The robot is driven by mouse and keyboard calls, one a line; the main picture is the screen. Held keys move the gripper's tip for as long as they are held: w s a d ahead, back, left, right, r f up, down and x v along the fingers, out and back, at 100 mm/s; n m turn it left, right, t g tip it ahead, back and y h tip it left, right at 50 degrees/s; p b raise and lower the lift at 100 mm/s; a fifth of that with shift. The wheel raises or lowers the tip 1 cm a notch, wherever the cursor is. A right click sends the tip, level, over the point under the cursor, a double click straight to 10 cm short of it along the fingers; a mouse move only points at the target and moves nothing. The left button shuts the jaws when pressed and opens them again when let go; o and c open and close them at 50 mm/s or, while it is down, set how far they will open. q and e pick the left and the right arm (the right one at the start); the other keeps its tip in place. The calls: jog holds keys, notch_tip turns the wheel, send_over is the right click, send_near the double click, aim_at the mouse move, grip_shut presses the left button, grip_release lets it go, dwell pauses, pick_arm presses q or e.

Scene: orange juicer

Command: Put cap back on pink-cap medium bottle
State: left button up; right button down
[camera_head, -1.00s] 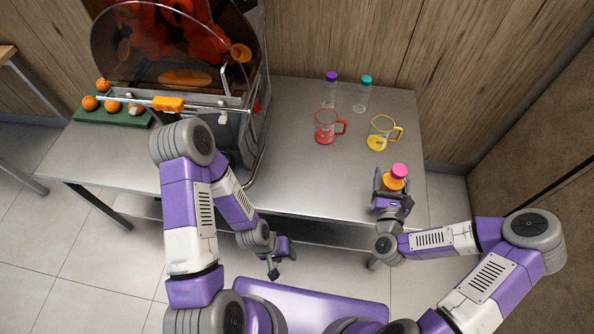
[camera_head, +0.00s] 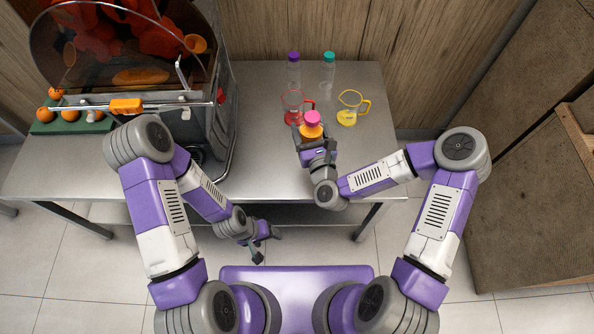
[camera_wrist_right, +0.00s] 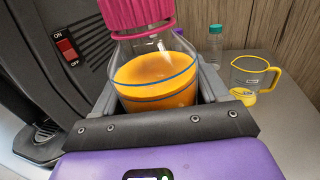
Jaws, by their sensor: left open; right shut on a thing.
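The medium bottle (camera_wrist_right: 155,80) with the pink cap (camera_head: 312,117) holds orange juice and stands roughly upright in my right gripper (camera_head: 311,137). The pink cap (camera_wrist_right: 138,14) sits over the bottle's neck in the right wrist view; its upper part is cut off, and I cannot tell how tightly it sits. My right gripper is shut on the bottle's body, with a finger on either side, near the table's front edge. My left gripper (camera_head: 264,244) is open and empty, low in front of the table.
A red jug (camera_head: 293,104) is just behind the held bottle. Purple-cap (camera_head: 293,72) and teal-cap (camera_head: 328,71) bottles stand behind. The juicer (camera_head: 200,95) and oranges on a green board (camera_head: 75,127) are left.

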jog(key=shift+n+y, duration=0.4)
jog(key=shift+y, duration=0.2)
jog(key=a, duration=0.1)
jog(key=a+r, duration=0.1)
jog(key=a, duration=0.2)
jog(key=shift+s+r, duration=0.1)
jog(key=shift+r, duration=0.2)
notch_tip(320, 180, down, 6)
jog(key=b, duration=0.2)
jog(key=shift+f, duration=0.15)
notch_tip(320, 180, down, 4)
jog(key=shift+r+b, duration=0.15)
jog(key=shift+b, duration=0.5)
